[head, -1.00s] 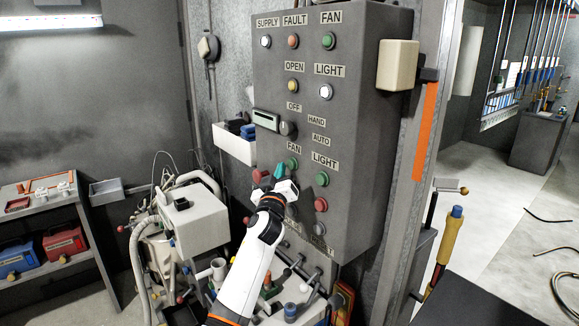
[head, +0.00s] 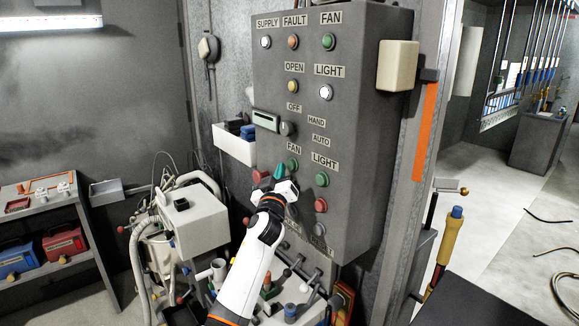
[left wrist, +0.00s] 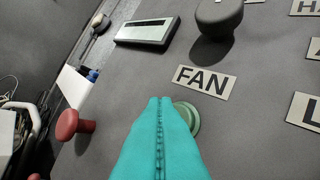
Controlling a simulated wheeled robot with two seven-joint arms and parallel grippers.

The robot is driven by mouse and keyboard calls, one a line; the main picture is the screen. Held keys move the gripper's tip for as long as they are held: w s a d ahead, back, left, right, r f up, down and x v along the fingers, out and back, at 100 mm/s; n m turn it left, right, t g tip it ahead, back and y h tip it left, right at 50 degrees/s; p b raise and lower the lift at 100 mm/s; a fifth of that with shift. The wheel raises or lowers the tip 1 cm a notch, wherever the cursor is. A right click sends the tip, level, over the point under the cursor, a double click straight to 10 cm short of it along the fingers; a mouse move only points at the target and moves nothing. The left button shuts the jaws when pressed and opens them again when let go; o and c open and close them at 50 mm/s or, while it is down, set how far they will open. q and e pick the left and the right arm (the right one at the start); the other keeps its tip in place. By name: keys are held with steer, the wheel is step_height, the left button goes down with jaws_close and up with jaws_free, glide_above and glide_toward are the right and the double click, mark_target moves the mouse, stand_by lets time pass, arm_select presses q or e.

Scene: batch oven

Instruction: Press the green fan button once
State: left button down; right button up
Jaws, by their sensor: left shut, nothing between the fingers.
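The green fan button (head: 292,164) sits on the grey control panel (head: 270,215) just under the lower FAN label (head: 294,148). In the left wrist view the fan button (left wrist: 187,117) shows as a round green disc, partly hidden behind the fingertips. My left gripper (head: 279,172) has teal fingers, shut together with nothing between them. Its tips are beside the button, to its left and slightly below in the head view. In the left wrist view the fingertips (left wrist: 160,101) overlap the button's left side. I cannot tell whether they touch it. My right gripper is not in view.
A green LIGHT button (head: 321,180) is to the right, with a red button (head: 320,205) below it. A red knob (left wrist: 75,124) stands out left of the fingers. A dark selector knob (left wrist: 218,16) and a display (left wrist: 147,31) are above.

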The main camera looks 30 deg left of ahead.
arm_select(q)
steer(key=shift+w, duration=0.1)
stand_by(0.6)
steer(key=shift+w+d+b, duration=0.2)
steer(key=shift+w+b, duration=0.1)
steer(key=shift+b, duration=0.15)
steer(key=shift+w+d+b, duration=0.15)
steer(key=shift+w+b, duration=0.25)
steer(key=shift+b, duration=0.1)
stand_by(0.4)
steer(key=shift+s+r, duration=0.1)
steer(key=shift+s+a+p, duration=0.3)
steer(key=shift+s+p, duration=0.3)
steer(key=shift+s, duration=0.1)
